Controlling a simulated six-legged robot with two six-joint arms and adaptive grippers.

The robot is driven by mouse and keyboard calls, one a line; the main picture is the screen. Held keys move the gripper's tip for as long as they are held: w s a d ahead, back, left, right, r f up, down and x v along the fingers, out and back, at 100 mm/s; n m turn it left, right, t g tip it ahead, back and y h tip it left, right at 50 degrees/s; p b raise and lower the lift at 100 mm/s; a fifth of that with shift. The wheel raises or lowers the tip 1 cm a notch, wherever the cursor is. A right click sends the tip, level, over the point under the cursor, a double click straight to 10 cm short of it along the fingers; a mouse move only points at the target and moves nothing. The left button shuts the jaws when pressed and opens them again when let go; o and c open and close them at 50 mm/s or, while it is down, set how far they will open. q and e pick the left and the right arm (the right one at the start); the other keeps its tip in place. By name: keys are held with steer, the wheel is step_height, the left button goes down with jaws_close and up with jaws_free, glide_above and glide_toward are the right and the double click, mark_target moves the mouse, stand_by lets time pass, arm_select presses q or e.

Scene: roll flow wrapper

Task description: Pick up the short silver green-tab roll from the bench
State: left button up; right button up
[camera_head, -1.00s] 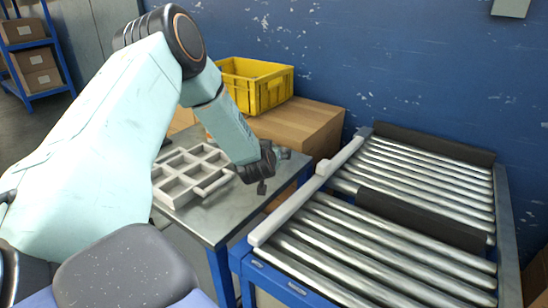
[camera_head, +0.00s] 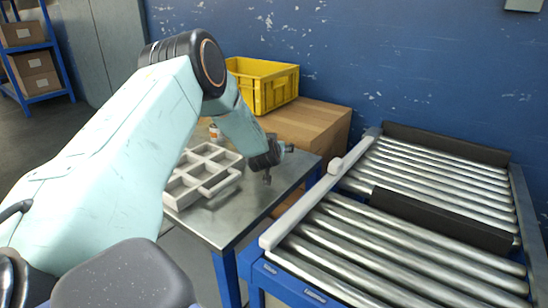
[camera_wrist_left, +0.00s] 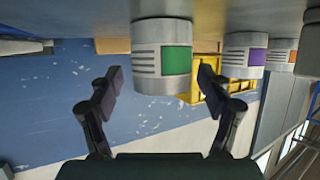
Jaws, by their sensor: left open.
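The silver green-tab roll (camera_wrist_left: 160,57) shows in the left wrist view, which looks upside down. It stands on the bench surface, ahead of and between the fingers of my left gripper (camera_wrist_left: 160,82). The gripper is open and empty. How close the roll is in depth, I cannot tell. In the head view my left gripper (camera_head: 278,160) is low over the grey bench (camera_head: 212,222), right of the tray, and the green-tab roll is hidden by my arm. My right gripper is not in view.
A purple-tab roll (camera_wrist_left: 243,55) and an orange-tab roll (camera_wrist_left: 283,57) stand beside the green one. A grey compartment tray (camera_head: 228,186) lies on the bench. A yellow crate (camera_head: 275,92) sits on cardboard behind. A roller conveyor (camera_head: 400,240) is at right.

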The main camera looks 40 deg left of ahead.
arm_select(q)
steer(key=shift+s+r, duration=0.1)
steer(key=shift+r, duration=0.05)
steer(key=c, duration=1.4)
